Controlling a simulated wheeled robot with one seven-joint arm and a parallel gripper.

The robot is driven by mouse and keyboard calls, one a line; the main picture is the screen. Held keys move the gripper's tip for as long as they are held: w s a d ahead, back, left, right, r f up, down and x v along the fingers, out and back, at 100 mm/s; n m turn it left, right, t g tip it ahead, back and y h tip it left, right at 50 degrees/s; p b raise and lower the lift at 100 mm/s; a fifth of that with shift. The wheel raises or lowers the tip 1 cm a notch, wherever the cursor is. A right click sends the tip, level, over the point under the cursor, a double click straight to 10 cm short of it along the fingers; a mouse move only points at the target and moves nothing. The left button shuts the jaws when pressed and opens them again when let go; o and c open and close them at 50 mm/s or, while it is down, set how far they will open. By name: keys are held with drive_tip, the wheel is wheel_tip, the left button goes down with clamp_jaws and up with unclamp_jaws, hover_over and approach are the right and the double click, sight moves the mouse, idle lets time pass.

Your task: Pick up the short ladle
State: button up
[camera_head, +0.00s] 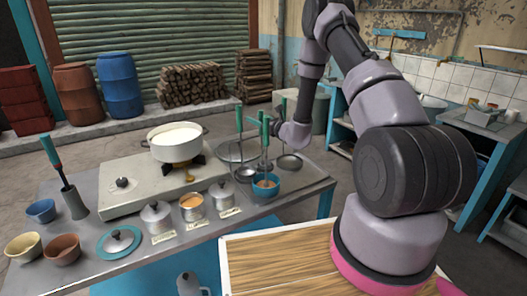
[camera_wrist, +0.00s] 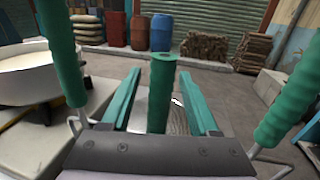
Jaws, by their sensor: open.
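Several ladles with green handles hang at a rack behind the blue bowl. In the head view one green handle (camera_head: 239,118) is at the left and another (camera_head: 265,131) is beside my gripper. In the wrist view a green ladle handle (camera_wrist: 160,90) stands upright between the two teal fingers of my gripper (camera_wrist: 163,98), with a visible gap on each side. Two more green handles, one at the left (camera_wrist: 62,50) and one at the right (camera_wrist: 288,105), flank my gripper. I cannot tell from the handles alone which ladle is the short one. My gripper is open.
A white pot (camera_head: 175,141) of milk sits on the stove (camera_head: 125,192) left of the ladles. The neighbouring handles leave little side room around my gripper.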

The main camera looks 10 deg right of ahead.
drive_tip(key=shift+w, duration=0.2)
drive_tip(key=shift+a, duration=0.1)
clamp_jaws()
